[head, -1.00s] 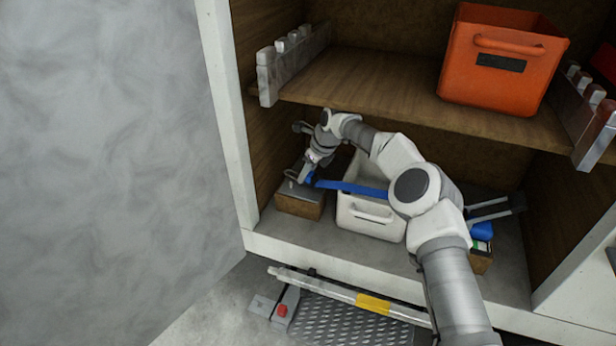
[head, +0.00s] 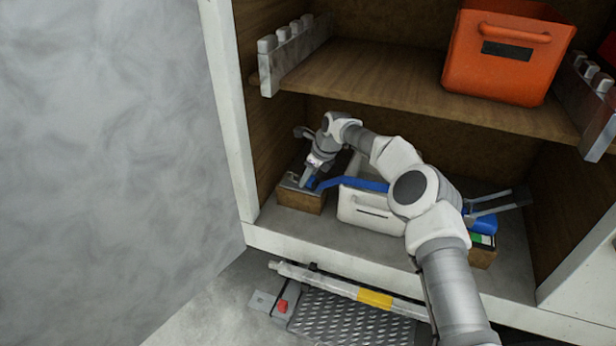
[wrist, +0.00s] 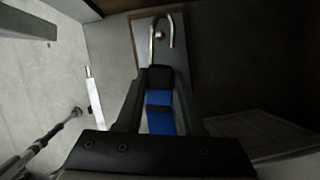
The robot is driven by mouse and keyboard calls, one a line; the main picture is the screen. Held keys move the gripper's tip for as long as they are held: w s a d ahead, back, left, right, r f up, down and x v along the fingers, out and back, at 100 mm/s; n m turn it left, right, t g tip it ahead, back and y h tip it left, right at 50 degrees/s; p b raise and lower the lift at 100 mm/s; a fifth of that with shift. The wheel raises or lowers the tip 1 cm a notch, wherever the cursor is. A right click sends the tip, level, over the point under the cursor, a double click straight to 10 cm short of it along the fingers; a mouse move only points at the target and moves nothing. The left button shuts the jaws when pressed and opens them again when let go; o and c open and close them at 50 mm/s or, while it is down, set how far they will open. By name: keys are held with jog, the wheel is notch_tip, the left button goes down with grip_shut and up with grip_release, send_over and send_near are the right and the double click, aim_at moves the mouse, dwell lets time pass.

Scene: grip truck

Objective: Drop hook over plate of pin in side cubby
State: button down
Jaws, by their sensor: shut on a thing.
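My gripper (wrist: 160,95) is shut on the black and blue end of the strap (wrist: 159,122), with the metal hook (wrist: 171,28) reaching out beyond the fingertips. In the wrist view, a small copper-coloured pin (wrist: 159,36) shows inside the hook's curve, over a grey plate (wrist: 178,58). Whether the hook lies on the plate or hovers above it, I cannot tell. In the head view, the plate tops a wooden block (head: 300,200) at the cubby's left, and my gripper (head: 308,182) is low over it. The blue strap (head: 355,183) runs right across the white bin, partly behind my arm.
The white bin (head: 366,213) stands right of the block. A shelf (head: 380,78) hangs above my arm, with an orange crate (head: 500,62) on it. A second block (head: 482,259) with blue gear stands at the right. The cubby's side wall is close on the left.

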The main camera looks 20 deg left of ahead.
jog(key=shift+w+d+f, duration=0.1)
jog(key=shift+w+d, duration=0.1)
jog(key=shift+w, duration=0.05)
jog(key=shift+c, duration=2.2)
grip_release()
jog(key=shift+a, duration=0.1)
